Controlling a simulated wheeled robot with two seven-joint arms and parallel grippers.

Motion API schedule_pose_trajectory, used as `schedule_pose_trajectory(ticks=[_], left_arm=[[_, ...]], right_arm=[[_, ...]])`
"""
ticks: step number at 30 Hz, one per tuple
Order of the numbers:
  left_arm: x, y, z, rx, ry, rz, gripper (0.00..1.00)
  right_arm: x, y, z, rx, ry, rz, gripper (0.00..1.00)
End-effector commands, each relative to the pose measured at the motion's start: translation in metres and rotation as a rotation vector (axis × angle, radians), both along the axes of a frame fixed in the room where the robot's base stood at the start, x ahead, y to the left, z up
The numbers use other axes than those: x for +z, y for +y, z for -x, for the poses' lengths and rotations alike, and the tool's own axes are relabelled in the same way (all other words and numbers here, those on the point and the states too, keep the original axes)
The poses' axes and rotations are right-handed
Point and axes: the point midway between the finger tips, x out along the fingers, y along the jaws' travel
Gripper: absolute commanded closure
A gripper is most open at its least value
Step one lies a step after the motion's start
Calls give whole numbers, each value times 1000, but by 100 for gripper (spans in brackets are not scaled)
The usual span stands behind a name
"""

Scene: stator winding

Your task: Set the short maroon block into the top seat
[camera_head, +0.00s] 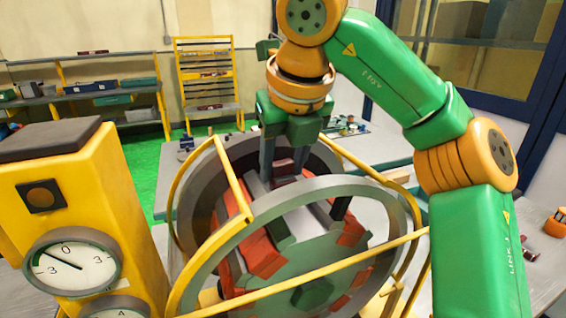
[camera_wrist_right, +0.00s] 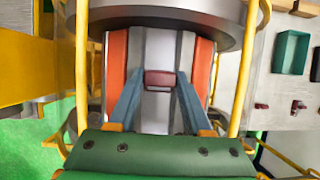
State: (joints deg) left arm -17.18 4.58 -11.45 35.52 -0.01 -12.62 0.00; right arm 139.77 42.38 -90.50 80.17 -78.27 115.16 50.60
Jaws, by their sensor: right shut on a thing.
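The short maroon block (camera_wrist_right: 160,79) is small and dark red. In the right wrist view it sits between the fingertips of my right gripper (camera_wrist_right: 160,88), which is shut on it. In the head view my right gripper (camera_head: 284,172) points down into the upper part of the stator (camera_head: 344,188), a grey ring with orange-red coils (camera_head: 263,255) and a green hub. The block is over the pale grey gap between two coils in the wrist view. I cannot tell whether it touches the seat. My left gripper is not in view.
Yellow bars (camera_head: 235,175) frame the stator closely. A yellow gauge post (camera_head: 85,190) stands at the left. In the wrist view a green tray (camera_wrist_right: 291,52) and loose maroon pieces (camera_wrist_right: 298,106) lie on the table at the right. Shelves stand at the back.

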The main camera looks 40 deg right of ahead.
Motion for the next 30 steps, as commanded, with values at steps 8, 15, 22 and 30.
schedule_pose_trajectory(ticks=[8, 15, 22, 30], left_arm=[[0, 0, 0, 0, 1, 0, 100], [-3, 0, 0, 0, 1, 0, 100], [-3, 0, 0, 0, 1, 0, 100], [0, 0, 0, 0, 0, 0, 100]], right_arm=[[1, 0, 0, 0, -1, 0, 100], [-4, 0, 0, 0, -1, 0, 100], [-3, 0, 0, 0, 0, 0, 16], [2, 0, 2, 0, -1, 1, 16]])
